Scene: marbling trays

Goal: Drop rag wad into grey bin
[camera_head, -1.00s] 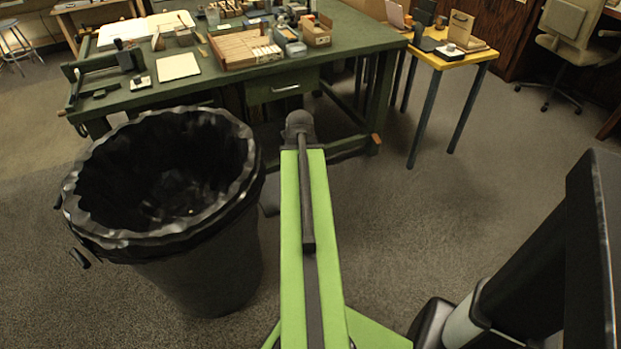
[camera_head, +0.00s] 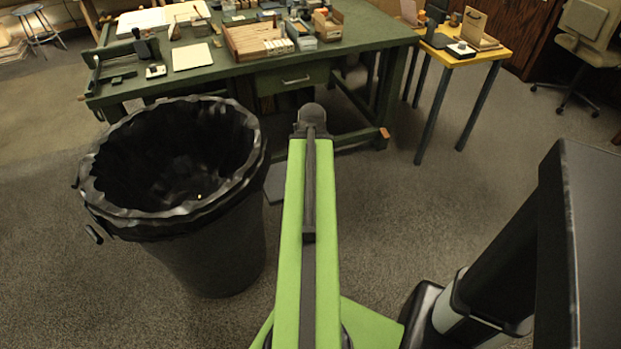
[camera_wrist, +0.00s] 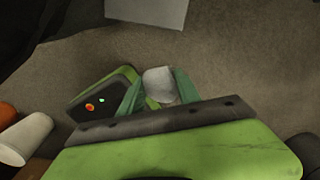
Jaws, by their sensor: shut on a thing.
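The grey bin (camera_head: 215,255) stands on the floor at the left in the head view. A black liner bag (camera_head: 150,222) is folded over its rim, and its mouth is open upward. My gripper (camera_wrist: 158,82) shows in the wrist view with two green fingers. They are shut on a pale grey-white rag wad (camera_wrist: 160,84), held between the tips over carpet. In the head view the gripper and wad are hidden beyond my green arm, which points forward, right of the bin. A dark shape at the wrist view's upper left may be the bin.
A green workbench (camera_head: 190,85) with trays and boxes stands behind the bin. A yellow table (camera_head: 480,52) is at the back right, with an office chair (camera_head: 580,45) beyond. A flat grey panel (camera_head: 274,184) lies near the bin. Carpet right of my arm is clear.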

